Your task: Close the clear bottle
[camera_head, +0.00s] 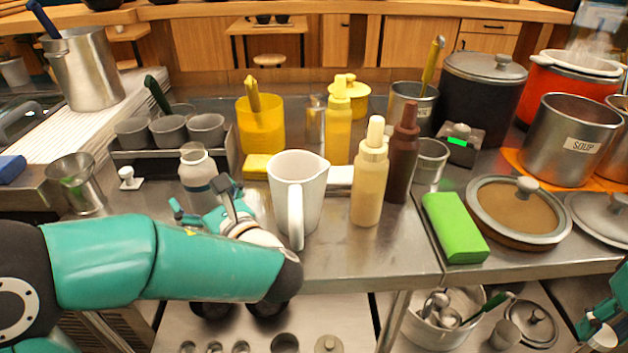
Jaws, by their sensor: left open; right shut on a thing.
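A translucent grey bottle (197,171) with a pale rounded top stands upright on the steel counter at centre left; I take it as the clear bottle. Its lower part is hidden behind my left gripper. My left gripper (206,207) is open close in front of the bottle; I cannot tell whether its fingers touch it. A small white lid-like piece with a knob (127,178) lies on the counter left of the bottle. My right gripper (594,324) is at the lower right edge, shut on a small pale thing (604,338), too cut off to identify.
A white pitcher (296,190) stands right of my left gripper. Beige (370,180) and brown (402,158) squeeze bottles stand further right. A tray of grey cups (168,130) is behind the bottle. A green box (454,228) lies near the counter's front edge.

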